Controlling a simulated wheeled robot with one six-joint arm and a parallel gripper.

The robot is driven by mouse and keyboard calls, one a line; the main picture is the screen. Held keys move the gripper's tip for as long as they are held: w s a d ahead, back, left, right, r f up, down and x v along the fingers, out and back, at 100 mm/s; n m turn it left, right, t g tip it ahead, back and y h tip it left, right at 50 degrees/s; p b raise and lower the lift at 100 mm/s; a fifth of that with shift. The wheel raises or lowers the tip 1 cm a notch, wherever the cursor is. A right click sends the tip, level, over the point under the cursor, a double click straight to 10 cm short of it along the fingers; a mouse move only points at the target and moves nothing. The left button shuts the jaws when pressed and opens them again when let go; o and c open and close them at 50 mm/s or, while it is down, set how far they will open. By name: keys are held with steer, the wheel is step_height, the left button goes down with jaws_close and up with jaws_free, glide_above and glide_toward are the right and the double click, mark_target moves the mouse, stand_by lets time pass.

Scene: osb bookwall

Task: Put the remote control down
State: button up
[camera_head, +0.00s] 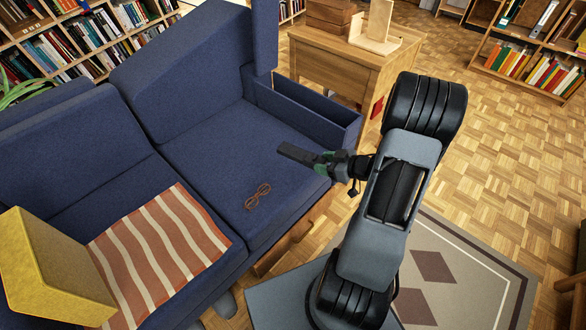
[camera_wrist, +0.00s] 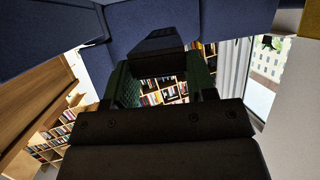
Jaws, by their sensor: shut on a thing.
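The remote control (camera_head: 296,153) is a dark, slim bar. My gripper (camera_head: 322,161), with green finger pads, is shut on one end of it, and the other end sticks out to the left. In the head view it shows over the right seat of the blue sofa (camera_head: 210,130); whether it touches the seat I cannot tell. In the wrist view the dark remote control (camera_wrist: 155,42) shows between and beyond the green fingers of my gripper (camera_wrist: 160,80).
Brown-rimmed glasses (camera_head: 258,196) lie on the right seat. A striped orange-white cloth (camera_head: 158,250) and a yellow cushion (camera_head: 55,270) are on the left. The sofa's right armrest (camera_head: 305,110) stands behind the gripper. A wooden cabinet (camera_head: 335,65) is beyond it.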

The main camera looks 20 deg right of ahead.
mark_target(299, 173)
steer(key=w+a+f+b, duration=0.1)
steer(key=w+f, duration=0.1)
steer(key=w, duration=0.1)
steer(key=w+a+f+b, duration=0.1)
steer(key=w+f+b, duration=0.1)
steer(key=w+f, duration=0.1)
steer(key=w+a+f+b, duration=0.2)
steer(key=w, duration=0.1)
steer(key=shift+w+a+f, duration=0.1)
steer(key=shift+f, duration=0.3)
steer(key=shift+w+a+f+b, duration=0.1)
steer(key=shift+w+f+b, duration=0.1)
steer(key=shift+f+b, duration=0.5)
steer(key=shift+w+a+f+b, duration=0.15)
steer(key=shift+f+b, duration=0.1)
steer(key=shift+f, duration=0.75)
steer(key=shift+d, duration=0.1)
steer(key=shift+f, duration=0.2)
steer(key=o, duration=0.9)
steer(key=shift+o, duration=0.2)
steer(key=shift+f+b, duration=0.15)
steer(key=shift+b, duration=0.2)
